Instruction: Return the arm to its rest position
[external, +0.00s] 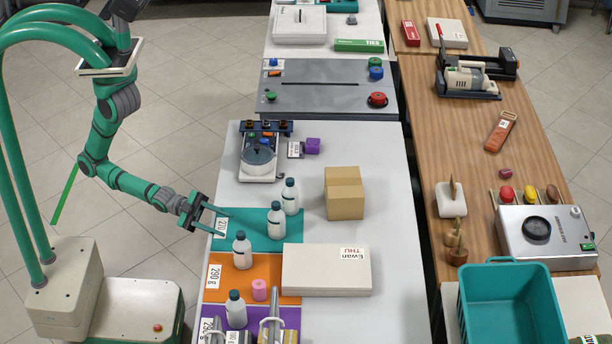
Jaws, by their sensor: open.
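My gripper (207,221) is at the left edge of the white table (345,128), by the label end of the teal mat (268,236). Its two fingers are spread and point right, with nothing between them. My green and grey arm reaches down from the upper left, bent at the elbow, and its base stands on the floor to the left of the table. The nearest bottles to my gripper are a white bottle with a dark cap (241,250) at the mat's lower edge and another (275,220) on the teal mat, both apart from the fingers.
An orange mat (214,290) and a purple mat (290,316) lie nearer the front, with bottles and a pink cylinder (259,290). A white box (325,275), a cardboard box (344,195) and a scale (262,172) stand on the table.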

